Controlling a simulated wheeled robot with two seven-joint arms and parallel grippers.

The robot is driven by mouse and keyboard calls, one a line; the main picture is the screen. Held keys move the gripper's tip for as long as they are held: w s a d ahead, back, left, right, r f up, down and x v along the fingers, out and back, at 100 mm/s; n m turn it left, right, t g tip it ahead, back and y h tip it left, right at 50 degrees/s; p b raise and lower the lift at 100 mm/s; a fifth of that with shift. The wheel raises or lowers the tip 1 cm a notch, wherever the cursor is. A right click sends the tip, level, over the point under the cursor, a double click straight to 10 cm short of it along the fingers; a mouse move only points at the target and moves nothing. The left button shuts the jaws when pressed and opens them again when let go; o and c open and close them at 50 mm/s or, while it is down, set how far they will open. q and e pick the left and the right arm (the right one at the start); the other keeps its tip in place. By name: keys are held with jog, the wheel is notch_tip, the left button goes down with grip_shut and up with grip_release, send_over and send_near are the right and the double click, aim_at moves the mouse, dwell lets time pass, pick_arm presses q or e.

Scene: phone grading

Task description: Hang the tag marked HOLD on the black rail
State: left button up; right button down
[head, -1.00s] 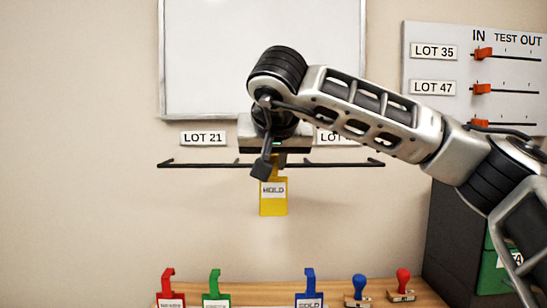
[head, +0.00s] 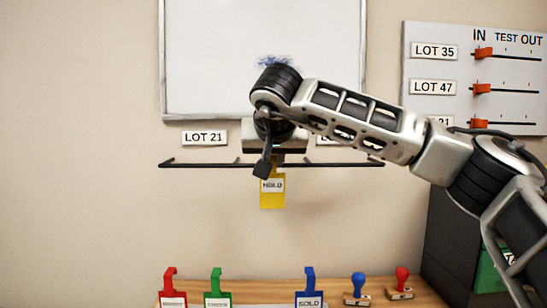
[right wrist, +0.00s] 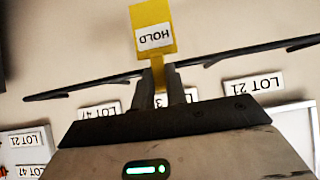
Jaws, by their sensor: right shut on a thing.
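The yellow HOLD tag (head: 272,196) hangs upright below my right gripper (head: 275,160), in front of the black rail (head: 340,164) on the wall. In the right wrist view my right gripper (right wrist: 161,88) is shut on the stem of the HOLD tag (right wrist: 152,18), which appears upside down there. The black rail (right wrist: 100,84) crosses the picture at the height of the fingers. The tag's hook is hidden by my gripper, so I cannot tell whether it touches the rail. My left gripper is not in view.
LOT 21 label (head: 204,138) is above the rail's left part; a whiteboard (head: 210,60) hangs higher. On the wooden table (head: 330,285) below stand red (head: 170,285), green (head: 216,285) and blue (head: 309,283) tags and two stamps. A slider panel (head: 510,70) is at right.

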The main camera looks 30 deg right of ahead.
jog(key=shift+f, duration=0.9)
jog(key=c, duration=1.3)
grip_release()
jog(key=shift+g, duration=0.3)
jog(key=shift+c, duration=0.2)
jog(key=shift+d, duration=0.1)
jog(key=shift+r, duration=0.1)
jog(key=shift+s+r, duration=0.15)
jog(key=shift+s, duration=0.1)
jog(key=b+v, duration=0.1)
jog(key=v, duration=1.5)
jog(key=shift+a+r, duration=0.15)
jog(key=shift+a, duration=0.3)
